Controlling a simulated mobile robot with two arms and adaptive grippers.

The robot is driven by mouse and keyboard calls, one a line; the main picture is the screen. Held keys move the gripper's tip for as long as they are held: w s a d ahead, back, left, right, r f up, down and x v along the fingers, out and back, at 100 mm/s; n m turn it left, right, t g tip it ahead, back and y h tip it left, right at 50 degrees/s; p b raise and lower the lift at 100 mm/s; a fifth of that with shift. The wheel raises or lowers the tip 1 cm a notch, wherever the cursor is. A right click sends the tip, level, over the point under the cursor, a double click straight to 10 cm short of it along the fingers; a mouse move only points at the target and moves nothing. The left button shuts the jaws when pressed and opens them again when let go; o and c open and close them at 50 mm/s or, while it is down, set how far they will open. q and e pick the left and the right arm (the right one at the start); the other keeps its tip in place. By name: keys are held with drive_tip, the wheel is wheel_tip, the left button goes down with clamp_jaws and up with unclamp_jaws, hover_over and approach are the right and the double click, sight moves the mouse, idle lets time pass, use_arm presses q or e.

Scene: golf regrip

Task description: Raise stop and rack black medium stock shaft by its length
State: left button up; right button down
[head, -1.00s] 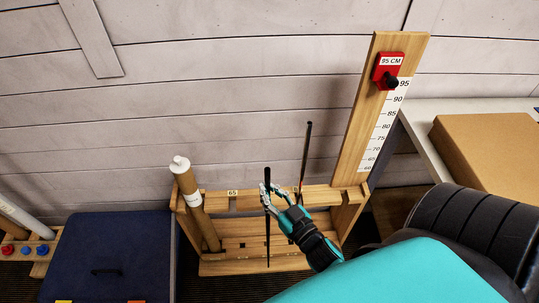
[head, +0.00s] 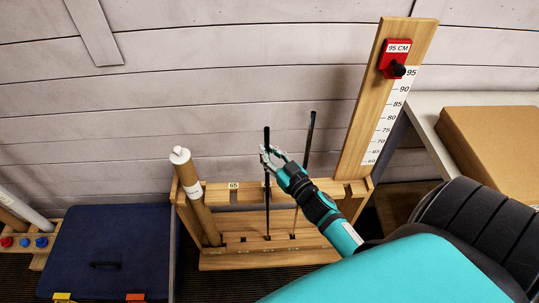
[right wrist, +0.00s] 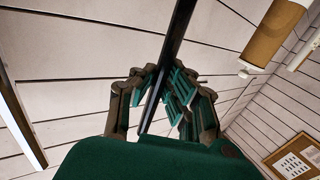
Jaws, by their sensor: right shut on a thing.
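My right gripper (head: 270,158) is shut on a black shaft (head: 267,195), near its upper end. The shaft stands nearly upright at the wooden rack (head: 285,263); its lower end is by the lower rail, and I cannot tell whether it is seated. In the right wrist view the shaft (right wrist: 178,35) passes between the fingers. A second dark shaft (head: 308,140) leans in the rack, right of the gripper. The red stop (head: 397,58), labelled 95 CM, is high on the wooden measuring board (head: 370,90), level with about 95. My left gripper is out of view.
A cardboard tube with a white cap (head: 190,190) leans at the rack's left end, by a "65" label. A dark blue box (head: 110,240) stands left of the rack. A cardboard box (head: 490,140) lies on the white table (head: 425,125) at right.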

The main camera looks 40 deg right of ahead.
drive_tip(key=shift+w+d+f+b, duration=0.25)
drive_tip(key=shift+w+f+b, duration=0.2)
drive_tip(key=shift+f, duration=0.4)
drive_tip(key=shift+w+d+f+b, duration=0.2)
drive_tip(key=shift+w+f+b, duration=0.25)
drive_tip(key=shift+f, duration=0.35)
drive_tip(key=shift+w+d+f+b, duration=0.3)
drive_tip(key=shift+f+b, duration=0.25)
drive_tip(key=shift+f, duration=0.3)
drive_tip(key=c, duration=1.4)
unclamp_jaws()
drive_tip(key=shift+f, duration=0.1)
drive_tip(key=shift+o, duration=0.2)
drive_tip(key=shift+s, duration=0.15)
